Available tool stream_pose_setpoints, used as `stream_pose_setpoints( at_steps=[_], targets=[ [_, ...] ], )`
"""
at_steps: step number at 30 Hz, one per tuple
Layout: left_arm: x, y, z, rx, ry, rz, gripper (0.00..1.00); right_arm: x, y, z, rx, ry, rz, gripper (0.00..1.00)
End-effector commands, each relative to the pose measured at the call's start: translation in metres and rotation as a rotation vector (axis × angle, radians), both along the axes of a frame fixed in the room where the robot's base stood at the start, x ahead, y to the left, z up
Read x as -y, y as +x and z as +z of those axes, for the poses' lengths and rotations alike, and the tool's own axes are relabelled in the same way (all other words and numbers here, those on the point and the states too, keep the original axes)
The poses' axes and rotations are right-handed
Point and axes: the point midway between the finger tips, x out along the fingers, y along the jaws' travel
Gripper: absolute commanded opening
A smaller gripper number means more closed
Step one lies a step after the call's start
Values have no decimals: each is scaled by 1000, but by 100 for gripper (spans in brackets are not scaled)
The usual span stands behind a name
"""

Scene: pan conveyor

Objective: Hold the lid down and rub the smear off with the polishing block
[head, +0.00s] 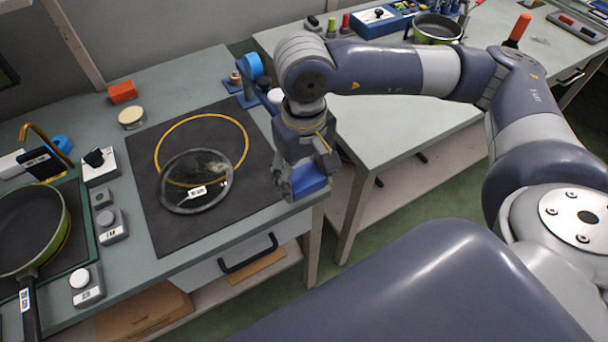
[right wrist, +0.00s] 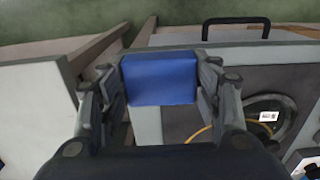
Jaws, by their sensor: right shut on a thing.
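A round glass lid (head: 176,196) with a dark rim lies on the dark mat, partly over the yellow ring marked there. It carries a white label, and a small pale mark shows beside the label; I cannot tell whether that is the smear. My right gripper (head: 306,182) is shut on a blue block (head: 311,186), which I take for the polishing block. In the right wrist view the blue block (right wrist: 159,80) sits between both fingers. My left gripper is not in view.
The dark mat (head: 165,236) lies on the grey table. A green pan (head: 30,225) and several small button boxes stand to the left. An orange block (head: 122,92) and a round tin (head: 131,117) lie behind. A blue tape dispenser (head: 252,72) stands behind the mat.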

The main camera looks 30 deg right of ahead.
Motion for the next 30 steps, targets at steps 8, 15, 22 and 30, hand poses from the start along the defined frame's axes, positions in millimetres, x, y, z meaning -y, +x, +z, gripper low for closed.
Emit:
stream_pose_setpoints(
  at_steps=[8,15,22,30],
  targets=[
    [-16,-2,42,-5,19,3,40,-27,42,33,2,18,-4,39],
    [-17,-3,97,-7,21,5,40,-74,102,68,3,25,-5,39],
    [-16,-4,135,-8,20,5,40,-110,139,87,0,12,-2,39],
    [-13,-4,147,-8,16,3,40,-126,153,91,0,1,1,39]
  ],
)
